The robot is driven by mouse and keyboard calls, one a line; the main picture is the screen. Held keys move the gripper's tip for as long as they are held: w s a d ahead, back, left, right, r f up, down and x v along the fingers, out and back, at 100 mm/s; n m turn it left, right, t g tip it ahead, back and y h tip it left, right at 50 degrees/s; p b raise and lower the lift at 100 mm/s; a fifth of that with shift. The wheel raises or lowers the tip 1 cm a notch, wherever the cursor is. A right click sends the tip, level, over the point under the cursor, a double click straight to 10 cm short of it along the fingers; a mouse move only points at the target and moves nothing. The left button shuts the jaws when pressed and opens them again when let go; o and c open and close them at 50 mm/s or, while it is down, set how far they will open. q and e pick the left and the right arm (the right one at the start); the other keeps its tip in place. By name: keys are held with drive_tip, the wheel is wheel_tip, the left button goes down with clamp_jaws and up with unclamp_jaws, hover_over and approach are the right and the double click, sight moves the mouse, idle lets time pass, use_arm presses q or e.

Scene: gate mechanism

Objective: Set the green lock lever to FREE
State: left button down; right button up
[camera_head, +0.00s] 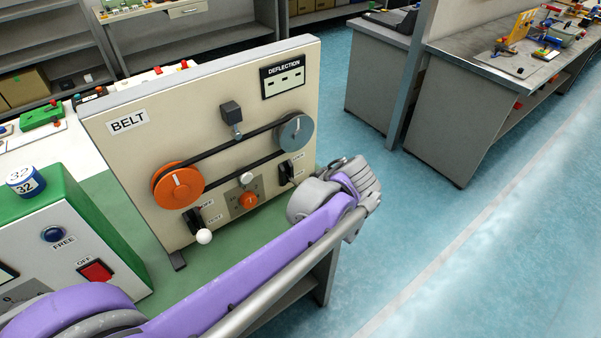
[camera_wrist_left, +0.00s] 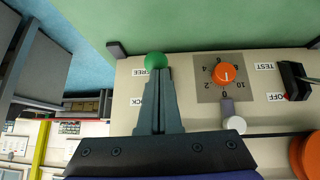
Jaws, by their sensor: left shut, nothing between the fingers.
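In the left wrist view, which shows the panel upside down, the lock lever's green ball knob (camera_wrist_left: 155,61) is beside the FREE label (camera_wrist_left: 145,72). My left gripper (camera_wrist_left: 155,74) is shut and empty. Its fingertips overlap the knob's edge in the picture; I cannot tell whether they touch. The fingers hide the lever's shaft and slot. In the head view, my purple left arm reaches the right side of the cream BELT panel (camera_head: 140,155) and hides the green knob. My right gripper is not in view.
An orange dial (camera_wrist_left: 224,75) sits beside the lever, with a white-knobbed OFF/TEST lever (camera_head: 204,236) beyond it. A belt runs between an orange pulley (camera_head: 178,185) and a grey pulley (camera_head: 296,133). A green-topped box (camera_head: 66,226) stands at left. Open floor lies at right.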

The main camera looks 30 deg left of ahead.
use_arm(q)
drive_tip(key=f+y+b, duration=0.1)
drive_tip(key=f+t+y+b, duration=0.1)
drive_tip(key=f, duration=0.1)
drive_tip(key=shift+s+d+f+y+b, duration=0.2)
drive_tip(key=shift+d+y+b, duration=0.1)
drive_tip(key=shift+d, duration=0.1)
drive_tip(key=shift+f+t+y+b, duration=0.5)
drive_tip(key=shift+f+y+b, duration=0.35)
drive_tip(key=shift+f+y, duration=0.05)
drive_tip(key=shift+w+a+f+b, duration=0.15)
drive_tip(key=shift+f+b, duration=0.25)
drive_tip(key=shift+f, duration=0.2)
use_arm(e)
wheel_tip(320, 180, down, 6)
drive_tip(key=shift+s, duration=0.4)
